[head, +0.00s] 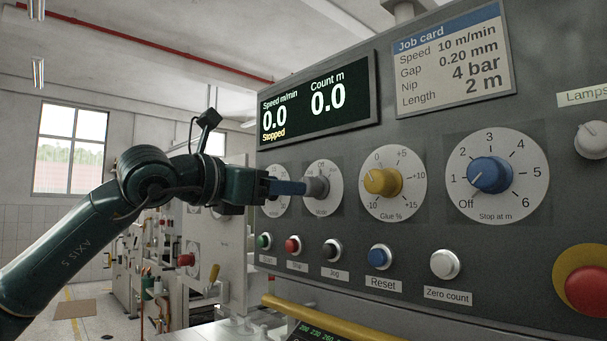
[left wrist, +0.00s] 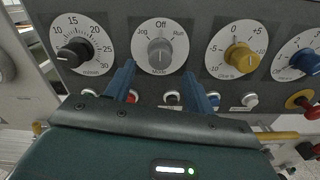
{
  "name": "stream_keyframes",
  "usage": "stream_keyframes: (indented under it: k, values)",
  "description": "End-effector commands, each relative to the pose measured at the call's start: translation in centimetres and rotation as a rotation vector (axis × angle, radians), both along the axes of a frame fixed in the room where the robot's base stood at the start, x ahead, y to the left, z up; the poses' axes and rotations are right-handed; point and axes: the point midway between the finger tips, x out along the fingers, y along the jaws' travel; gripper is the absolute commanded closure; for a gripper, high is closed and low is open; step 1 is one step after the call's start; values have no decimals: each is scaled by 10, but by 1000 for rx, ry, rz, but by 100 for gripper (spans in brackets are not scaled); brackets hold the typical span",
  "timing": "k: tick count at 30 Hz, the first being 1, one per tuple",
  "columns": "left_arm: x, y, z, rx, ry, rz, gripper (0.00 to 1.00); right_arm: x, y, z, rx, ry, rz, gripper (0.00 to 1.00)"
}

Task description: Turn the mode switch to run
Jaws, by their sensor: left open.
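The mode switch (left wrist: 160,52) is a grey knob on a round white dial marked Jog, Off and Run. It appears to point up at Off, with Run on the right of the dial. In the head view the mode switch (head: 319,186) is partly hidden by my gripper. My left gripper (head: 300,187) is in front of it at the panel, with blue fingers. In the left wrist view my left gripper (left wrist: 163,78) is open, one finger to each side below the knob, with nothing between them. I cannot tell whether the fingers touch the knob. My right gripper is not in view.
A black knob (left wrist: 73,54) sits left of the mode switch, and a yellow Glue knob (head: 381,181) and blue Stop knob (head: 489,174) sit right. Push buttons, including Reset (head: 380,257), line up below. The display (head: 318,105) reads Stopped. A red emergency button (head: 588,291) is at right.

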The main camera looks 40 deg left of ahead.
Motion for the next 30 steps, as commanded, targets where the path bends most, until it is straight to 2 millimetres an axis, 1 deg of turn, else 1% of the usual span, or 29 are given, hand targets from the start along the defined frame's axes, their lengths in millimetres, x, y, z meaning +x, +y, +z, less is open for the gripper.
stream_keyframes:
  k: [1,3,6,10,15,23,30]
  values:
    - [12,-1,3,1,9,1,46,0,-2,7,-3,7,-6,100]
    - [24,-2,3,2,7,1,46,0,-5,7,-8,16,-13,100]
    - [38,-3,1,3,6,0,46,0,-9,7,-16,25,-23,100]
    - [50,-4,1,0,3,1,46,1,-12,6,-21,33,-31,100]
    - [57,-5,0,-1,1,-2,46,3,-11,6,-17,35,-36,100]
    - [57,-5,-1,-2,1,-2,47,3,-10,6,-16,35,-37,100]
    - [57,-5,-1,-2,0,-1,66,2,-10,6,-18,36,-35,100]
